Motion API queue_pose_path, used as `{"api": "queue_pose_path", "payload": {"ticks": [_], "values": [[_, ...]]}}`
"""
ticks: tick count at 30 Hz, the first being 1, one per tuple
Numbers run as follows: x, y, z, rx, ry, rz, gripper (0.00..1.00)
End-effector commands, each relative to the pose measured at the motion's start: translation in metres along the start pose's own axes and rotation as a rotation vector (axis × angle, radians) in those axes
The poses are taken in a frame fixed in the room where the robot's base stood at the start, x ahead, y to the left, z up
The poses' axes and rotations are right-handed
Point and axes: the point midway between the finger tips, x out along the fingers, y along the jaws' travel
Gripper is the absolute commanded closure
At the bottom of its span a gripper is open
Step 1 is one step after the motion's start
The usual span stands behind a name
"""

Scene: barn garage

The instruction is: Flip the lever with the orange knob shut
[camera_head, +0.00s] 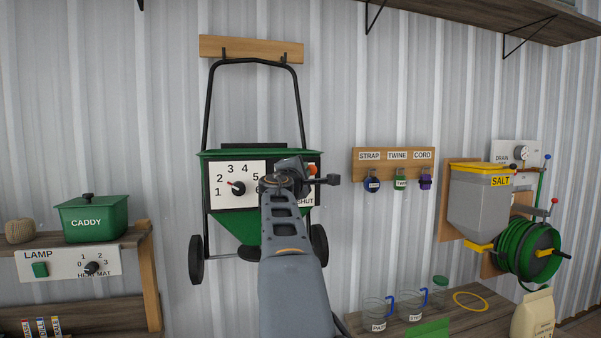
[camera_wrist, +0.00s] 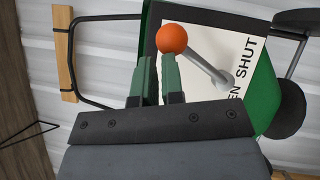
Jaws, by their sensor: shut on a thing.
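The green spreader (camera_head: 234,228) hangs on the wall with a white dial panel. Its orange knob (camera_head: 312,169) shows just beyond my gripper (camera_head: 291,170), above the word SHUT. The lever slants toward the SHUT side. My gripper is shut on the knob; the exact contact is hard to see.
A black pointer dial (camera_head: 237,188) is left of my gripper on the same panel. A green caddy (camera_head: 94,218) stands on the left shelf. Hooked tags (camera_head: 400,183), a salt hopper (camera_head: 478,206) and a hose reel (camera_head: 528,250) are on the right. Jars stand below.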

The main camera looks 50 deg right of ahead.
Motion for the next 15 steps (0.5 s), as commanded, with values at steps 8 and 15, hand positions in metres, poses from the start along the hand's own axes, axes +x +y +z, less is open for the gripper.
{"api": "queue_pose_path", "payload": {"ticks": [8, 15], "values": [[0.001, 0.0049, 0.0056, 0.0, -0.003, 0.012, 1.0], [0.0014, 0.0052, 0.0071, -0.002, -0.005, 0.012, 1.0]]}}
